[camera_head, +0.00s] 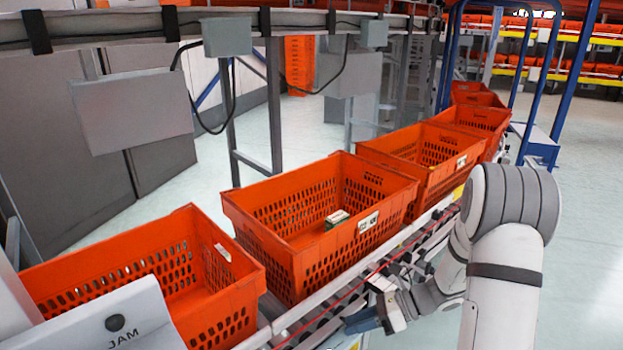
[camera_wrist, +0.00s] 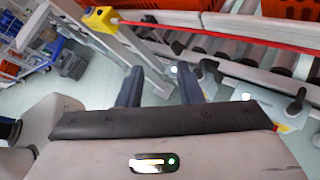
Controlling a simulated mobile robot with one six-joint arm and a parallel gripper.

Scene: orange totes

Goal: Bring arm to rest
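My arm (camera_head: 510,250) rises at the right of the head view and bends down beside the conveyor's near side. My gripper (camera_head: 364,318) is low, at the conveyor's outer edge, outside the orange totes. In the wrist view my gripper (camera_wrist: 160,78) shows two dark blue fingers set apart with floor and conveyor frame behind them. It is open and nothing shows between the fingers. The nearest full tote in the head view, an orange tote (camera_head: 262,245), holds a small box (camera_head: 337,218).
Several orange totes line the conveyor, including a left tote (camera_head: 235,305) and a farther tote (camera_head: 395,150). The conveyor rail (camera_wrist: 240,40) runs close to the fingers. A yellow sensor block (camera_wrist: 100,18) sits on the frame. Open floor (camera_head: 585,240) lies right of my arm.

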